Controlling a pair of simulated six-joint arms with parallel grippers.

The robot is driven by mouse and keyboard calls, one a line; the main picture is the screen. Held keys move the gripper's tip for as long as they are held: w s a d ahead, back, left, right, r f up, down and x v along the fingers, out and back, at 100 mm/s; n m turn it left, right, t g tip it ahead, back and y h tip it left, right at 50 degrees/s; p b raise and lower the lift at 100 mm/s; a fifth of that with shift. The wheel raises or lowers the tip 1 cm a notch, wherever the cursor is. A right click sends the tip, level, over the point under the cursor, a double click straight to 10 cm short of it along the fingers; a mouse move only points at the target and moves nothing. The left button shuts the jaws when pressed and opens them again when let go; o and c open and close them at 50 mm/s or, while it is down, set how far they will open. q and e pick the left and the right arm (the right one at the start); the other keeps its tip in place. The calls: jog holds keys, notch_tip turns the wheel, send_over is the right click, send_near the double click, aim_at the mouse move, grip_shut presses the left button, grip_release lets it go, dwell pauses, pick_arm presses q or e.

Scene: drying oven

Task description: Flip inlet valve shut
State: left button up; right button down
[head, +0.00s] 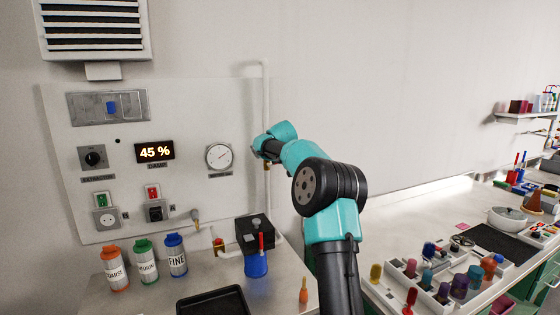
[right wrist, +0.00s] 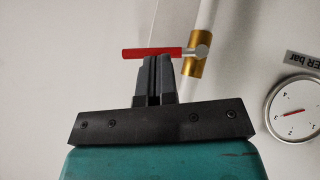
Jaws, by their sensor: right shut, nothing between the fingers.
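The inlet valve has a red lever (right wrist: 152,53) and a brass body (right wrist: 199,52) on a white pipe (right wrist: 208,22), seen in the right wrist view. The lever points left from its pivot, roughly crosswise to the pipe. My right gripper (right wrist: 154,60) is shut and empty, with its fingertips right at the lever's middle. I cannot tell whether they touch it. In the head view my right wrist hides most of the valve. A bit of brass (head: 267,165) shows below it on the vertical pipe. My left gripper is not in view.
A round pressure gauge (head: 219,157) is on the wall panel (head: 70,210) left of my right gripper. A second red-handled valve (head: 218,244) is lower, near a black box (head: 254,231). Labelled bottles (head: 146,262) and a dark tray (head: 213,302) occupy the bench.

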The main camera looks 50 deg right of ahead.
jog(key=d+v, duration=0.1)
jog(key=v, duration=1.2)
jog(key=shift+s, duration=0.3)
